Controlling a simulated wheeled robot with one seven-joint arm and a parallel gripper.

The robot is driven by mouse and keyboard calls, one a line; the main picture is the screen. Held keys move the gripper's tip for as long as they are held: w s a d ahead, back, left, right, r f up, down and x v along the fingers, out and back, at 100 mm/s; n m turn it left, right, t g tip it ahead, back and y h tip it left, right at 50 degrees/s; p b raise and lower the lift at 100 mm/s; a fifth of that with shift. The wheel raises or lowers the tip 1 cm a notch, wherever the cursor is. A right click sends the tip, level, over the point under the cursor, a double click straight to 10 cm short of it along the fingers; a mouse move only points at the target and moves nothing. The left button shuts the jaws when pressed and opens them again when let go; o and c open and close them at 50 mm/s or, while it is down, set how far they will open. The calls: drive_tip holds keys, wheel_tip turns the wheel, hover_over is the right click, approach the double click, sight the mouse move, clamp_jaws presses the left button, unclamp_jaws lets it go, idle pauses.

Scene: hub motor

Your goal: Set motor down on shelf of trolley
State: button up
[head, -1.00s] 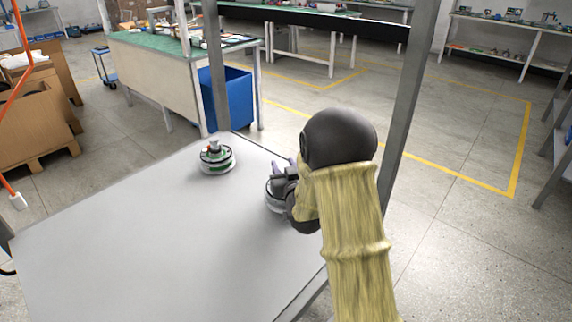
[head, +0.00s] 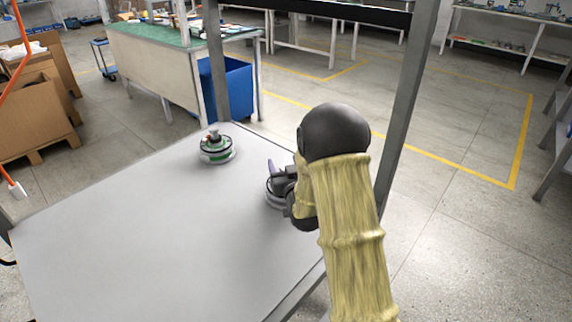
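The trolley shelf (head: 150,240) is a flat grey-white surface with grey uprights at its far corner and right side. My gripper (head: 276,184) is low over the shelf's right part, mostly hidden behind my arm's dark joint and yellow sleeve. A round metallic motor (head: 272,194) shows at the gripper, partly covered by it. It is at or very near the shelf surface; I cannot tell whether it touches. The fingertips are too small and covered to show whether they grip it. A second motor (head: 216,148), round with green and dark parts, stands upright on the shelf near the far corner.
A grey upright (head: 400,110) stands just right of my arm. Another upright (head: 216,70) rises at the far corner. A workbench (head: 160,55) and blue bin (head: 232,90) are beyond. Cardboard boxes (head: 35,110) are at left. The shelf's left and near parts are clear.

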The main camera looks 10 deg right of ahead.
drive_tip(key=shift+r, duration=0.2)
drive_tip(key=s+p, duration=0.6)
drive_tip(key=s, duration=0.6)
drive_tip(key=shift+d, duration=0.25)
drive_tip(key=shift+f, duration=0.1)
drive_tip(key=shift+w, duration=0.1)
